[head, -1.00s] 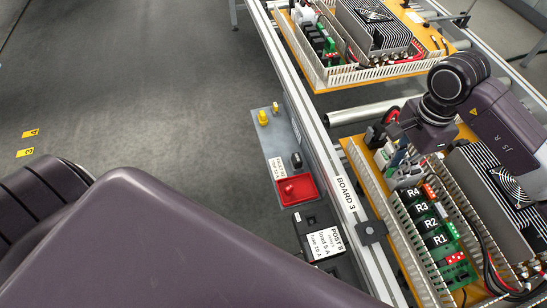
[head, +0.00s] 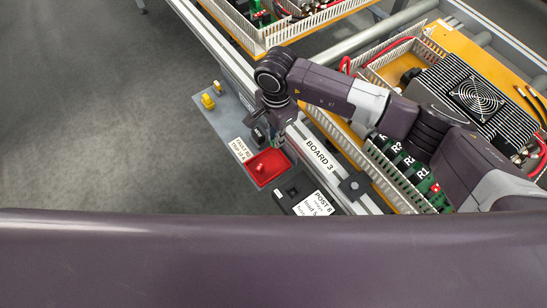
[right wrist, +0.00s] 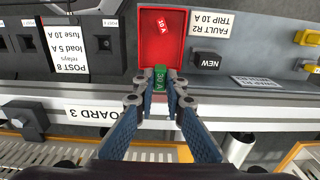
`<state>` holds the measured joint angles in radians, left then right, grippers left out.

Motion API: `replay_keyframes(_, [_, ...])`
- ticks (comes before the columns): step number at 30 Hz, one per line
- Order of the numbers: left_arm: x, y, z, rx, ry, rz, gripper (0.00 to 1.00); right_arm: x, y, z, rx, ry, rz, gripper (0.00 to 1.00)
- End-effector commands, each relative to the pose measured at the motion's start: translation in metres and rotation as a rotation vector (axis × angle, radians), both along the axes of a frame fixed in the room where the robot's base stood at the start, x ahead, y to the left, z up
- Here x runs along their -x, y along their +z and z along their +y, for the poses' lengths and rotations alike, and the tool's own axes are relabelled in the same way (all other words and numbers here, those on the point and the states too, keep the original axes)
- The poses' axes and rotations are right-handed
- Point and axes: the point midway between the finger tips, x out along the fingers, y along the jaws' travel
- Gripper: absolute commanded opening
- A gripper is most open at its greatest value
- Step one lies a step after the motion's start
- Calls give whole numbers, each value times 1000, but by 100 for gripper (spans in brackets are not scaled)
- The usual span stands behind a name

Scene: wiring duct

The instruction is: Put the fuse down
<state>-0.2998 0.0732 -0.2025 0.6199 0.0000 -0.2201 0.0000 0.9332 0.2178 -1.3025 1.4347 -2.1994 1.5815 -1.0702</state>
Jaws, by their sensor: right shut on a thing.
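My right gripper (right wrist: 160,88) is shut on a green fuse (right wrist: 160,76) marked 30 A. In the right wrist view the fuse overlaps the near edge of a red tray (right wrist: 148,48); its height above it is hard to tell. A red fuse (right wrist: 162,25) marked 10 A lies in the tray. My left gripper is out of view.
A black block labelled NEW (right wrist: 208,62) stands beside the tray, near a FAULT R2 label (right wrist: 212,32). Yellow knobs (head: 208,101) sit further along the grey plate. The POST 8 block (head: 312,206) is on the tray's other side. The BOARD 3 rail (head: 322,156) runs alongside.

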Motion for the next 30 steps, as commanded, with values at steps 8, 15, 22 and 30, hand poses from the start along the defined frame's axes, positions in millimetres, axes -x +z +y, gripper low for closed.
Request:
replay_keyframes(8, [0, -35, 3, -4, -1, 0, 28, 0, -60, 1, -1, 1, 1, 1])
replay_keyframes(15, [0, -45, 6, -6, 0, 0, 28, 0, -77, 1, -2, 0, 1, 1])
replay_keyframes(22, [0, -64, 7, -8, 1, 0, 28, 0, -108, 1, -2, 1, 0, 1])
replay_keyframes(30, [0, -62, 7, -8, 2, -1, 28, 0, -107, 1, -1, 2, 0, 1])
